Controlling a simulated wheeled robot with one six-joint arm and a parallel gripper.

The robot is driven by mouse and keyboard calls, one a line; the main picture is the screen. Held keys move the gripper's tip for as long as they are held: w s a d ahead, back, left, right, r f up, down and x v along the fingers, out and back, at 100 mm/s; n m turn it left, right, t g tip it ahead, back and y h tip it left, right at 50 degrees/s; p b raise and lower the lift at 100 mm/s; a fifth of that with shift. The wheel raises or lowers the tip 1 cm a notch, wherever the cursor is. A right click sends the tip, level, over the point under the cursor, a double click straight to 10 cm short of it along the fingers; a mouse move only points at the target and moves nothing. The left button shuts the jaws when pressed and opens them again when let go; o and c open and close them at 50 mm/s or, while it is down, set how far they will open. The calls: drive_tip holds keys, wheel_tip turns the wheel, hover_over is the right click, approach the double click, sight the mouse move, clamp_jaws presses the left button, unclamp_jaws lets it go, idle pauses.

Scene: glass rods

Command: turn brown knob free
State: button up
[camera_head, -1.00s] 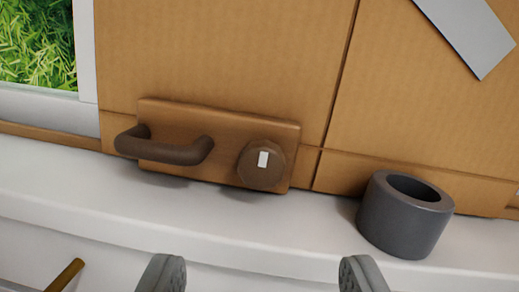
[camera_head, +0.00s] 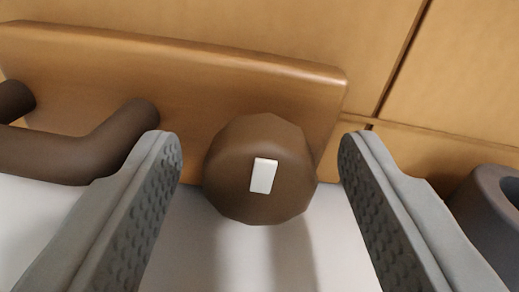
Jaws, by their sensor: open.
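The brown knob (camera_head: 228,181) is a faceted round knob with a small white rectangular mark (camera_head: 263,176) on its face, tilted slightly off vertical. It sits at the right end of a wooden plate (camera_head: 215,77). My gripper (camera_head: 258,155) is open, with one grey finger to the left of the knob and the other to its right. Gaps show between the knob and both fingers in the picture. How deep the fingertips reach along the knob is hard to tell.
A dark brown curved handle (camera_head: 95,150) on the same plate lies close to the left finger. A dark grey hollow cylinder (camera_head: 487,215) stands near the right finger. A white surface (camera_head: 245,265) lies below the knob, and brown panelling (camera_head: 460,75) is behind.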

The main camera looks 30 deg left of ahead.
drive_tip(key=c, duration=1)
drive_tip(key=shift+o, duration=0.2)
